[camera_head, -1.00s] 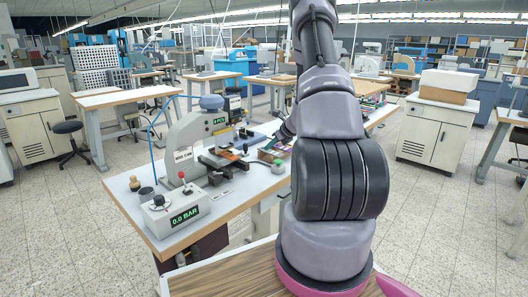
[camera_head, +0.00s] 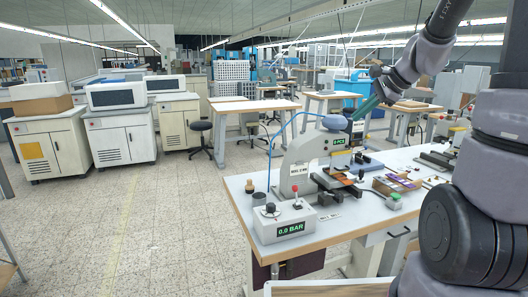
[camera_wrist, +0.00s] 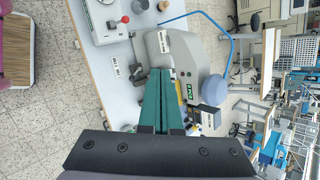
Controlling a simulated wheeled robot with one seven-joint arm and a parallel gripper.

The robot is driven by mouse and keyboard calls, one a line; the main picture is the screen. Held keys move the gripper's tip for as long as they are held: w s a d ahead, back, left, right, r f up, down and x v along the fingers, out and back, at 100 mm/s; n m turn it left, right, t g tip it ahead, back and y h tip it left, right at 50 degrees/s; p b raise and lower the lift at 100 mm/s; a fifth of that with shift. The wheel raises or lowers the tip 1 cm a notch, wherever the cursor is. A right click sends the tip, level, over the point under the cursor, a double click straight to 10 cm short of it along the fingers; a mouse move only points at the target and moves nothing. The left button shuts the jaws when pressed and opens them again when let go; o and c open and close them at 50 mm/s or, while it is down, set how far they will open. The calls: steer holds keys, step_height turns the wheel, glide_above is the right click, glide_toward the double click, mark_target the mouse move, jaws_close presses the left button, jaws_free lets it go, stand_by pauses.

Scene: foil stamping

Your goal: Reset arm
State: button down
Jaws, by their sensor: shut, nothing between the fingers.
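My arm shows at the right of the head view, its upper links raised and reaching toward the back. My gripper (camera_head: 358,116) is held in the air above the far side of the workbench, near the stamping press (camera_head: 302,158) in the picture. In the wrist view its green fingers (camera_wrist: 161,72) lie together with nothing between them. The press also shows in the wrist view (camera_wrist: 205,52), beyond the fingers.
The workbench (camera_head: 240,205) carries a control box (camera_head: 284,222) reading 0.0 BAR, a green button (camera_head: 394,198) and a box of coloured pieces (camera_head: 398,184). White cabinets (camera_head: 118,140) and a stool (camera_head: 201,126) stand behind. Open floor (camera_head: 110,225) lies left of the bench.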

steer(key=s+a+r+n+h, duration=0.1)
steer(key=s+r+n, duration=0.1)
steer(key=s+n, duration=0.2)
steer(key=s+a+r+n+h, duration=0.1)
steer(key=s+r+n, duration=0.2)
steer(key=s, duration=0.7)
steer(key=s+a+r+n+h, duration=0.1)
steer(key=s+r+n, duration=0.1)
steer(key=s+n, duration=0.3)
steer(key=s, duration=0.2)
steer(key=shift+s+a+r+t+h, duration=0.25)
steer(key=shift+s+a+t+h, duration=0.05)
steer(key=shift+s+t, duration=0.1)
steer(key=shift+w, duration=0.15)
